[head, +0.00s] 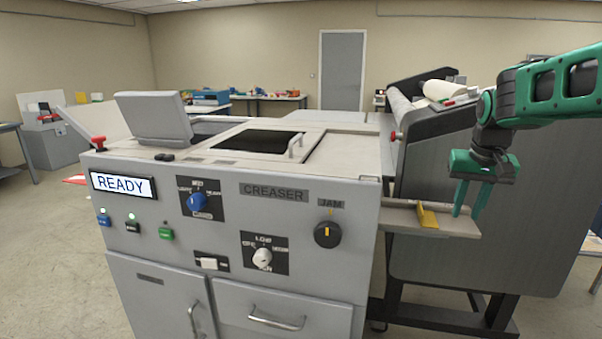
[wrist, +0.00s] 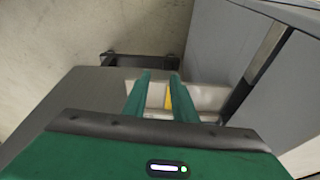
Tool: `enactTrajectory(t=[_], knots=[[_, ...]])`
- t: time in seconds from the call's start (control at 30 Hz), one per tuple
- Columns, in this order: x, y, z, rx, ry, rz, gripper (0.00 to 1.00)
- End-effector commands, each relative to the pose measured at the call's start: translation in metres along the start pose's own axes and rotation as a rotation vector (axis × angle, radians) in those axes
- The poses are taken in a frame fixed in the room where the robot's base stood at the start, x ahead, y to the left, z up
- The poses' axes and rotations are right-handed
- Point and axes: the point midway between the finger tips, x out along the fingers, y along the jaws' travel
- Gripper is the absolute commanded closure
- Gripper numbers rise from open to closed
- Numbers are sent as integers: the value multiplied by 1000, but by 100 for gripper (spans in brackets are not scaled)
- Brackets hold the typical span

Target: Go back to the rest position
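My green gripper (head: 470,212) hangs at the right in the head view, fingers pointing down, over the right part of a beige side shelf on the machine. The two fingers stand apart with nothing seen between them, so it is open. In the wrist view the fingers (wrist: 162,100) show a gap, with the shelf (wrist: 205,98) and a yellow piece (wrist: 168,97) beyond it. In the head view that yellow piece (head: 427,216) sits on the shelf (head: 400,218), left of my gripper and apart from it.
The grey creaser machine (head: 235,250) fills the centre, its display (head: 123,185) reading READY. A large dark-sided roller machine (head: 470,262) stands close behind my gripper. A red button (head: 98,141) sticks up at the machine's left corner. Open floor (head: 45,225) lies at the left.

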Motion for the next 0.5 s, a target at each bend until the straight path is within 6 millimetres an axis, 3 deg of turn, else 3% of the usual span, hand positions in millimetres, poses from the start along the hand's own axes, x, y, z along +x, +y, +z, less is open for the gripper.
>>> enactTrajectory(t=[0.03, 0.2, 0.4, 0.5], knots=[[-3, 20, 30, 23, -25, 5, 75], [-2, 68, 126, 85, -117, 18, 75], [6, 102, 240, 149, -216, 20, 75], [12, 109, 283, 171, -255, 18, 75]])
